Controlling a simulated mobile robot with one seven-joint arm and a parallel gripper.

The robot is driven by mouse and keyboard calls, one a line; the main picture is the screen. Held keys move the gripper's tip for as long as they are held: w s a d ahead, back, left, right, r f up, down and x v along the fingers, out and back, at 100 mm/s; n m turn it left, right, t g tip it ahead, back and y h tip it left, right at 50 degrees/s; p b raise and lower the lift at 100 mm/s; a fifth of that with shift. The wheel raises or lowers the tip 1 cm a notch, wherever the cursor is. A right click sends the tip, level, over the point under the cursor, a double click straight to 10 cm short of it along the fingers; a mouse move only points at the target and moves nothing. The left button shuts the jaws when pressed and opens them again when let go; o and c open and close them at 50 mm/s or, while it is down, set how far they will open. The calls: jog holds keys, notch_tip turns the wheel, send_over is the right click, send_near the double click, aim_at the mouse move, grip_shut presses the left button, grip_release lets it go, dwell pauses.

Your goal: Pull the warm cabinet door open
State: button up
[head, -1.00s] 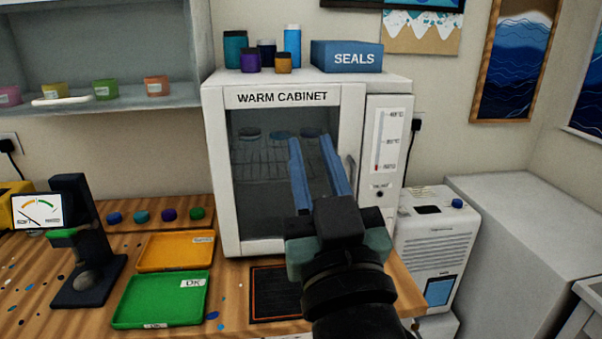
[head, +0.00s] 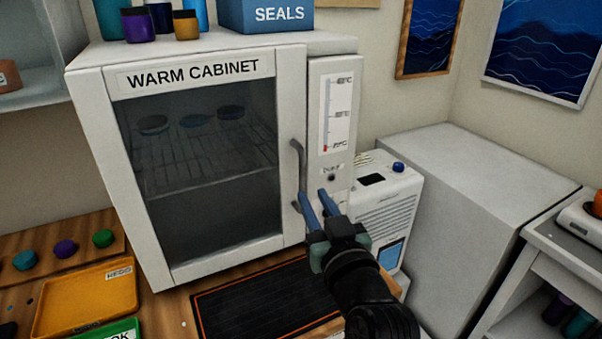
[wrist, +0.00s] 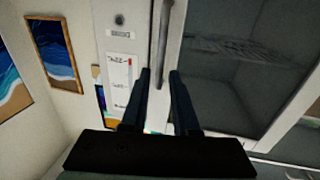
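The warm cabinet (head: 342,75) is a white box with its glass-fronted door (head: 290,90) shut. A grey vertical bar handle (head: 297,158) sits on the door's right edge; it also shows in the wrist view (wrist: 164,40). My gripper (head: 312,193) is open and empty, with its two blue fingers near the handle's lower end. In the wrist view my gripper (wrist: 160,72) has the handle lined up with the gap between its fingertips. I cannot tell whether the handle is within the fingers' reach. No contact shows.
A blue SEALS box (head: 264,17) and several jars stand on top of the cabinet. A black mat (head: 265,300) lies in front of it, with an orange tray (head: 85,300) to the left. A white appliance (head: 385,210) and a grey block (head: 460,190) stand to the right.

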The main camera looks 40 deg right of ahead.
aim_at(303, 179)
jog(key=x, duration=0.7)
jog(key=shift+w+d+p, duration=0.15)
jog(key=shift+w+p, duration=0.2)
jog(key=shift+p, duration=0.05)
jog(key=shift+c, duration=0.3)
grip_shut()
dwell(0.7)
